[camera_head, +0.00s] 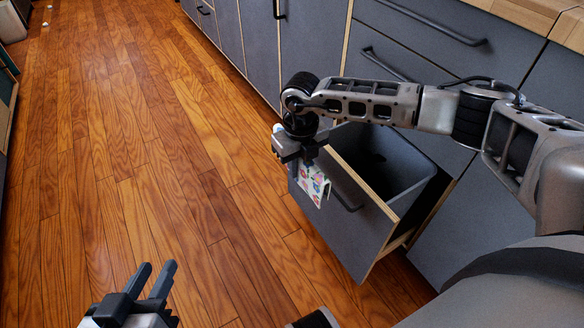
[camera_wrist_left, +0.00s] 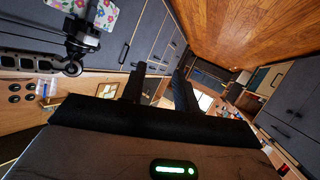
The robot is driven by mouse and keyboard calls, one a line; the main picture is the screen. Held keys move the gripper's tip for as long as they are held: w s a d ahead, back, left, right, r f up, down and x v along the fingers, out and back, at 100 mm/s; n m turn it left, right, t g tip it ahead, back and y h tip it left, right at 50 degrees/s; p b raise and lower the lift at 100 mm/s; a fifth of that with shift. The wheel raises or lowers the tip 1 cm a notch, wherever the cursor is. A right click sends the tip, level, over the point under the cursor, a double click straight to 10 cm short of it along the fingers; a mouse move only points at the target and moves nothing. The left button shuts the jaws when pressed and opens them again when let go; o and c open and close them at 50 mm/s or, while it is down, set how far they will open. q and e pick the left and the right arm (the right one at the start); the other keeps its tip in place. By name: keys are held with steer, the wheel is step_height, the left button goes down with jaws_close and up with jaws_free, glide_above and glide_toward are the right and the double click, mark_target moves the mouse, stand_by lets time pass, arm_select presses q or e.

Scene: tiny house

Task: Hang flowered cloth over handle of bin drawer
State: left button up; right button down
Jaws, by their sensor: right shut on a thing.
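The flowered cloth (camera_head: 313,183), white with coloured flowers, hangs below my right gripper (camera_head: 301,155), which is shut on it. The cloth lies in front of the bin drawer (camera_head: 360,240), near the left end of the drawer's dark handle (camera_head: 346,199). Whether it touches the handle I cannot tell. The drawer is pulled out, with a dark bin (camera_head: 385,165) inside. In the left wrist view the cloth (camera_wrist_left: 97,12) shows at the top beside my right gripper (camera_wrist_left: 82,38). My left gripper (camera_head: 156,268) is open and empty, low over the floor.
Grey cabinets with dark handles (camera_head: 430,22) run along the right, under a wooden counter (camera_head: 530,12). My right arm reaches over the open drawer. The wooden floor (camera_head: 120,130) left of the drawer is clear, apart from small white objects far off.

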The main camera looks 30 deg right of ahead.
steer(key=shift+w+d+f+b, duration=0.15)
steer(key=shift+d+b, duration=0.25)
steer(key=shift+d, duration=1)
steer(key=shift+w+d+f+b, duration=0.1)
steer(key=shift+d+b, duration=0.3)
steer(key=shift+d, duration=1)
arm_select(q)
steer(key=shift+s+d+r, duration=0.1)
steer(key=shift+d+r, duration=0.15)
steer(key=shift+r, duration=0.05)
arm_select(e)
steer(key=shift+d, duration=0.1)
arm_select(q)
steer(key=shift+w+r+t, duration=0.2)
steer(key=shift+t, duration=0.2)
steer(key=shift+r, duration=0.2)
arm_select(e)
steer(key=shift+r, duration=0.1)
arm_select(q)
steer(key=shift+s+f, duration=0.15)
steer(key=shift+f, duration=0.15)
arm_select(e)
steer(key=shift+f, duration=0.25)
steer(key=shift+f, duration=0.3)
